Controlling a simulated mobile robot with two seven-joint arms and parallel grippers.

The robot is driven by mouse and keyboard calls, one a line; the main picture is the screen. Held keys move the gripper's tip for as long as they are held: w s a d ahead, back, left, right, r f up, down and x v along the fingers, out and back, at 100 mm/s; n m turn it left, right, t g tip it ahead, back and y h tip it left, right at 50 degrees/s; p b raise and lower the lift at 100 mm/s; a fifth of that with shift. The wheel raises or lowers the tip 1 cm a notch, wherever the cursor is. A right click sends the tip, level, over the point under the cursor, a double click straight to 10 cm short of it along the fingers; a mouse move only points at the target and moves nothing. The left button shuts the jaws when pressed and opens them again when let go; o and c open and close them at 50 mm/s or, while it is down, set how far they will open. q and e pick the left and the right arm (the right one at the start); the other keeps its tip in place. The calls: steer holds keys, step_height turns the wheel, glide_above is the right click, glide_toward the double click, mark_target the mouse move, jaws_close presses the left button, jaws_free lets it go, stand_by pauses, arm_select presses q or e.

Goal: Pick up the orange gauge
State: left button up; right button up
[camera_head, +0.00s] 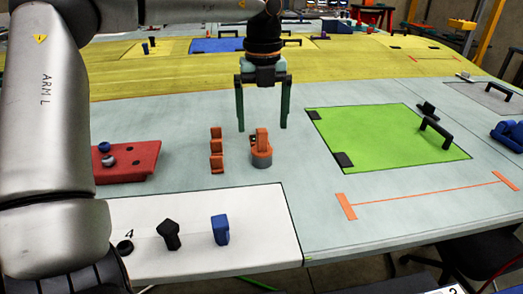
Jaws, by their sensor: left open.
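Two small orange things stand side by side on the pale grey-blue wing surface (215,105). One orange piece (216,150) is upright with a stepped, notched side. The other orange piece (261,142) sits on a round grey base. I cannot tell for certain which one is the gauge. My left gripper (262,128) points down with its two fingers spread wide and nothing between them. It hangs over the orange piece with the grey base, and its fingertips look to be above or just behind it. My right gripper is not in view.
A red tray (140,174) with knobs lies left. A white panel (265,225) in front carries a black knob (170,234) and a blue block (220,229). A green panel (390,125) with a black handle (436,133) lies right. Blue parts (508,133) sit at the right edge.

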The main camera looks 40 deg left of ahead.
mark_target(262, 144)
arm_select(q)
steer(key=shift+w+a+f+p, duration=0.1)
steer(key=shift+f+p, duration=0.15)
steer(key=shift+f, duration=1.5)
steer(key=shift+a+f+p, duration=0.1)
steer(key=shift+f+p, duration=0.1)
steer(key=shift+f, duration=1.55)
jaws_close()
steer(key=shift+r, duration=0.1)
